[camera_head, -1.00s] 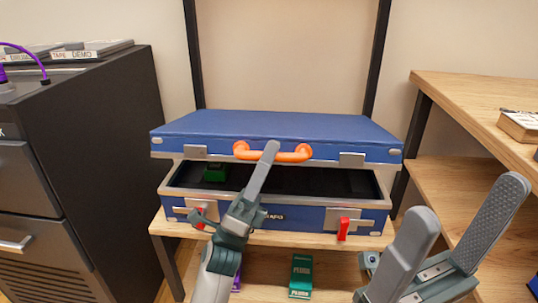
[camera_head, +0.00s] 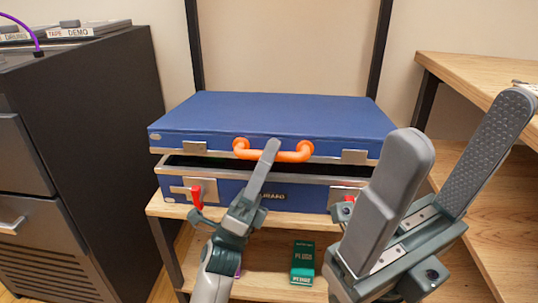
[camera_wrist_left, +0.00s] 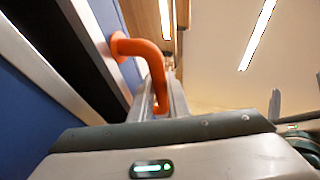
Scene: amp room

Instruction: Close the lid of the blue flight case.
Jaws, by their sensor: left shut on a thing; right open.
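The blue flight case (camera_head: 236,193) sits on a wooden shelf. Its blue lid (camera_head: 270,115) is nearly level just above the base, with a narrow dark gap along the front, wider at the left. My left gripper (camera_head: 268,153) is shut on the orange handle (camera_head: 294,155) on the lid's front; the handle also shows between the fingers in the left wrist view (camera_wrist_left: 152,62). A red latch (camera_head: 196,196) shows at the base's front left, and another (camera_head: 349,199) is partly hidden by my right gripper (camera_head: 462,120). That gripper is open and empty, in front of the case's right side.
A dark drawer cabinet (camera_head: 90,130) stands close on the left. A wooden shelf unit (camera_head: 480,75) is on the right. A green box (camera_head: 303,260) lies on the lower shelf. Black uprights (camera_head: 378,55) rise behind the case.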

